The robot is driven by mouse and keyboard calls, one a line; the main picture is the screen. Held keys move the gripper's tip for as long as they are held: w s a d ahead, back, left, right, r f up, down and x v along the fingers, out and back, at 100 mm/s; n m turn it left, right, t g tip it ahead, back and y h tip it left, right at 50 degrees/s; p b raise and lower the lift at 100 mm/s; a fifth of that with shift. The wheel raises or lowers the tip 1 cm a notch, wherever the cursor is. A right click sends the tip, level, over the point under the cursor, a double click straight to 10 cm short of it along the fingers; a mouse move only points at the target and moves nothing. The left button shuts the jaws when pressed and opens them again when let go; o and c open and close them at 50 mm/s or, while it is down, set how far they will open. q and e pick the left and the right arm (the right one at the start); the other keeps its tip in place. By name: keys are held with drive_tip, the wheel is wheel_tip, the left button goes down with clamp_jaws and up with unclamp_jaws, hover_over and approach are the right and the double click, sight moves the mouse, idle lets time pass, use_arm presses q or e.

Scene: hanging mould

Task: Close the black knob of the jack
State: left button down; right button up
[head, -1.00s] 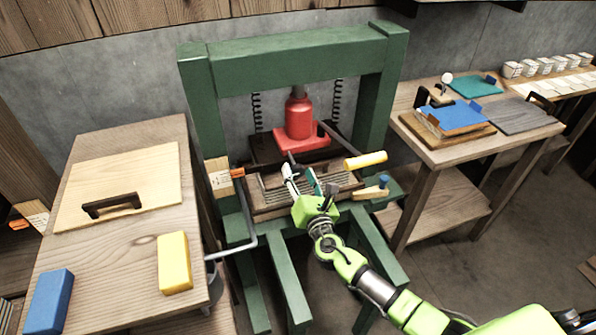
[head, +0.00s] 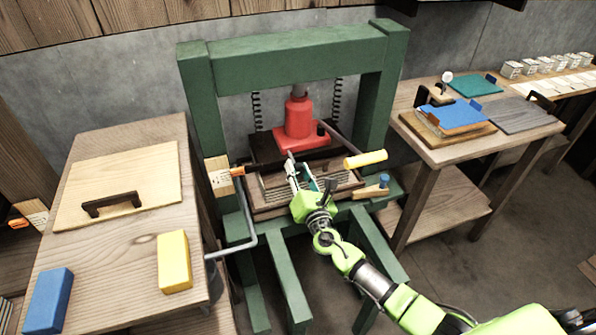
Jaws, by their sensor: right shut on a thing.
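The red jack (head: 296,122) stands upright in the green press frame, on a dark plate. A small black knob (head: 321,129) shows at the lower right of the jack, by the lever with the yellow grip (head: 365,159). My right gripper (head: 291,163) is in front of the jack, below and left of the knob and apart from it in the picture. Its fingers point up toward the jack's base. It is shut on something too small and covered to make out. My left gripper is not in view.
The green press frame (head: 292,55) surrounds the jack. An orange-ended piece (head: 238,171) is at its left, and a blue-topped wooden piece (head: 383,182) at its right. A wooden table (head: 130,270) holds a yellow block (head: 174,262) and a blue block (head: 48,301).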

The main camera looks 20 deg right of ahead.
drive_tip(key=m+b, duration=0.2)
drive_tip(key=m, duration=0.1)
drive_tip(key=shift+f, duration=0.1)
drive_tip(key=m+b, duration=0.1)
drive_tip(key=m, duration=0.3)
drive_tip(key=shift+m, duration=0.4)
drive_tip(key=m, duration=0.4)
drive_tip(key=shift+g+y+b, duration=0.3)
drive_tip(key=shift+y+b, duration=0.1)
drive_tip(key=m, duration=0.5)
drive_tip(key=o, duration=1.1)
drive_tip(key=shift+s, duration=0.1)
